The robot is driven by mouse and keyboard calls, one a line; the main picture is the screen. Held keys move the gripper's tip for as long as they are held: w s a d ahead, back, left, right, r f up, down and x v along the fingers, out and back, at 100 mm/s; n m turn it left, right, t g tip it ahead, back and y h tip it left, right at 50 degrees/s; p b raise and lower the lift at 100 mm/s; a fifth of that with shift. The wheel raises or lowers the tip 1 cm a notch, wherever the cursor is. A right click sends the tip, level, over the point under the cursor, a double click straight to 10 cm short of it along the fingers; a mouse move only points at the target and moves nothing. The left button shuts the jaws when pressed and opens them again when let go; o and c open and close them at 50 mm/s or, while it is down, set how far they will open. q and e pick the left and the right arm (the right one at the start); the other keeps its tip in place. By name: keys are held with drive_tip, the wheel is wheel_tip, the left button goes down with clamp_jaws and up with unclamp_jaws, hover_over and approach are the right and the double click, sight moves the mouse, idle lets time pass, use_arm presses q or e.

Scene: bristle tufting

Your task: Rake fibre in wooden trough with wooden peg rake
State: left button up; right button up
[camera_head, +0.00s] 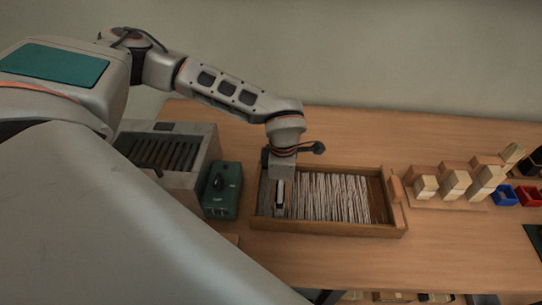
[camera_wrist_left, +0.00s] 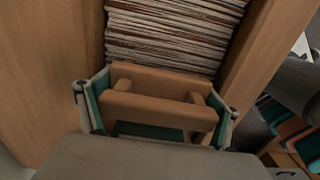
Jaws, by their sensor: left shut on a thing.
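The wooden trough (camera_head: 330,231) sits on the workbench, with pale and brown fibre strands (camera_head: 325,195) lying across its middle. My left gripper (camera_head: 279,204) reaches down into the trough's left end, beside the fibre. In the left wrist view my gripper (camera_wrist_left: 155,112) is shut on the wooden peg rake (camera_wrist_left: 150,108), a bar joined by two short posts to a second bar. The rake is close to the edge of the fibre (camera_wrist_left: 175,30). Its pegs are hidden, so I cannot tell whether they touch strands. My right gripper is out of view.
A green control box (camera_head: 222,190) and a grey slotted machine (camera_head: 165,155) stand left of the trough. A wooden roller-like piece (camera_head: 396,188) is at its right end. Stepped wooden blocks (camera_head: 455,184), a blue bin (camera_head: 502,195) and a red bin (camera_head: 528,196) are farther right. The bench front is clear.

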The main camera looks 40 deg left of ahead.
use_arm(q)
drive_tip(key=w+d, duration=0.1)
drive_tip(key=w+d+b, duration=0.1)
drive_tip(key=d, duration=0.1)
drive_tip(key=w+d, duration=0.1)
drive_tip(key=d, duration=0.1)
drive_tip(key=shift+w+d+b, duration=0.2)
drive_tip(key=shift+b, duration=0.1)
drive_tip(key=w+d+b, duration=0.2)
drive_tip(key=w+d, duration=0.1)
drive_tip(key=d, duration=0.2)
drive_tip(key=w+d+b, duration=0.2)
drive_tip(key=w+d, duration=0.1)
drive_tip(key=d, duration=0.2)
drive_tip(key=w+d+b, duration=0.2)
drive_tip(key=w+d, duration=0.2)
drive_tip(key=d, duration=0.2)
drive_tip(key=shift+d+f, duration=0.1)
drive_tip(key=shift+f, duration=0.05)
drive_tip(key=shift+w+d+b, duration=0.15)
drive_tip(key=shift+d+b, duration=0.2)
drive_tip(key=shift+r, duration=0.2)
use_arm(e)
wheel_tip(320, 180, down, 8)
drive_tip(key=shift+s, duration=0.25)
use_arm(q)
drive_tip(key=shift+a, duration=0.1)
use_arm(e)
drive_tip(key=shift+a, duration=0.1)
